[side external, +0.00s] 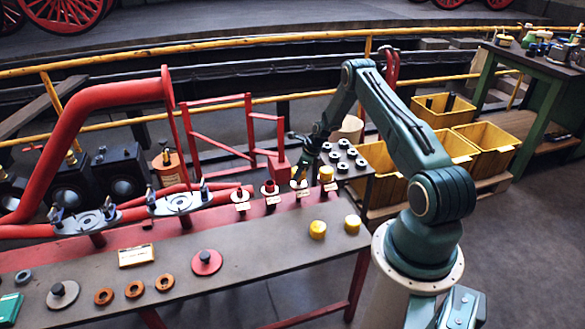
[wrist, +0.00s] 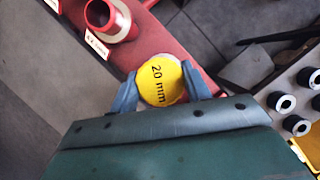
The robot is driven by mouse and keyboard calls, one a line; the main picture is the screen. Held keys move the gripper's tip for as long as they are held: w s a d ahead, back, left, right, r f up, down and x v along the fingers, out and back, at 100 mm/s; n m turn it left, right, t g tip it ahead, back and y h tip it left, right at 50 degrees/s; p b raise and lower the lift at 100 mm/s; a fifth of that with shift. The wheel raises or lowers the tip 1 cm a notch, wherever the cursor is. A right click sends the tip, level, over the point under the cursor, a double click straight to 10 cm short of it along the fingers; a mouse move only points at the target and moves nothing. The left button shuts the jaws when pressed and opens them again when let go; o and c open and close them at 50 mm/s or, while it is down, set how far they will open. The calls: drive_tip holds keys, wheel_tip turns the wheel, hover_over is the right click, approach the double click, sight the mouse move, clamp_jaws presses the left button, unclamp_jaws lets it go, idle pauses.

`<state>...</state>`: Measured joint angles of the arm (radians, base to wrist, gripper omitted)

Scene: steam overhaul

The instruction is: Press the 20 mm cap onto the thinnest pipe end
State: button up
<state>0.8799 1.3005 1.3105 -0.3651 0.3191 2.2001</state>
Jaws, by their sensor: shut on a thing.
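My gripper (wrist: 162,92) is shut on a yellow cap (wrist: 158,76) marked "20 mm", with one blue-grey finger on each side of it. In the side external view my gripper (side external: 301,158) hangs over the third pipe end from the left, on the red strip at the back of the bench. The cap hides what is under it; I cannot tell whether it touches the pipe. An open red pipe end (wrist: 108,18) with a pale collar and a label is at the upper left of the wrist view. The rightmost pipe end carries a yellow cap (side external: 326,174).
Two yellow caps (side external: 317,229) (side external: 352,223) stand on the grey bench top (side external: 280,245). A tray with several dark-holed pale rings (side external: 341,154) is behind the pipe row. Orange rings (side external: 135,289) and a red knobbed disc (side external: 206,262) lie farther left. Yellow bins (side external: 440,110) stand behind my arm.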

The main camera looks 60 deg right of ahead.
drive_tip(key=shift+f, duration=1.2)
idle(0.9)
drive_tip(key=o, duration=1)
drive_tip(key=shift+r, duration=0.1)
drive_tip(key=shift+c, duration=0.3)
drive_tip(key=shift+r, duration=3.4)
clamp_jaws()
